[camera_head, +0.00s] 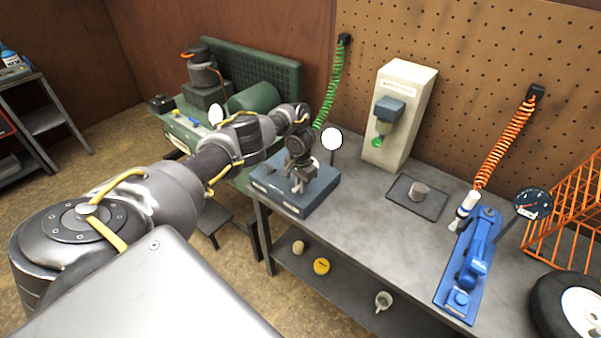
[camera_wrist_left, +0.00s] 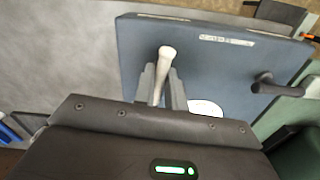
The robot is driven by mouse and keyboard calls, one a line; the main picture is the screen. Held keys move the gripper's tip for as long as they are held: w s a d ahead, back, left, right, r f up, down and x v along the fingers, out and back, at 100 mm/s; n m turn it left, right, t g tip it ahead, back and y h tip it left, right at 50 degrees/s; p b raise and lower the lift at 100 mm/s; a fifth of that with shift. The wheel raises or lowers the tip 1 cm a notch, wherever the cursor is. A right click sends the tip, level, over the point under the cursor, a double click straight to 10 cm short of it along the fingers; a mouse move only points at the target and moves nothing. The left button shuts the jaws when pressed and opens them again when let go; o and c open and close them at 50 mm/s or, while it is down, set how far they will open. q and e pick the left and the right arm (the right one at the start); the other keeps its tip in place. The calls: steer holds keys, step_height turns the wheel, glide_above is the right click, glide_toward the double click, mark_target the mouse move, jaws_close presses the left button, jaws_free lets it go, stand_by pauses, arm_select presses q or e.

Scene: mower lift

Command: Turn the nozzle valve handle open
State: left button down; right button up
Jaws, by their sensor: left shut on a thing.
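A blue-grey box (camera_head: 318,193) sits at the left end of the grey workbench. My left gripper (camera_head: 298,184) reaches down over it from the left. In the left wrist view the box (camera_wrist_left: 210,62) lies under the fingers. There my left gripper (camera_wrist_left: 163,90) is shut on a pale, round-ended handle (camera_wrist_left: 166,53), which stands out between the two grey fingers. I take this handle for the nozzle valve handle; its base is hidden by the gripper. A dark crank-like lever (camera_wrist_left: 268,84) on the box is apart from the fingers. My right gripper is not in view.
On the bench (camera_head: 365,238) stand a cream dispenser (camera_head: 398,118), a dark tray (camera_head: 402,202) with a small grey cylinder, and a blue fixture (camera_head: 470,268). A white disc (camera_head: 331,139) stands behind the box. An orange rack (camera_head: 570,205) is at right. The bench's front middle is clear.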

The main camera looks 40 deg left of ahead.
arm_select(q)
steer(key=shift+w+r+n+p, duration=0.1)
steer(key=shift+n+p, duration=0.85)
steer(key=shift+n, duration=0.75)
steer(key=shift+n, duration=0.3)
steer(key=c, duration=1.5)
jaws_free()
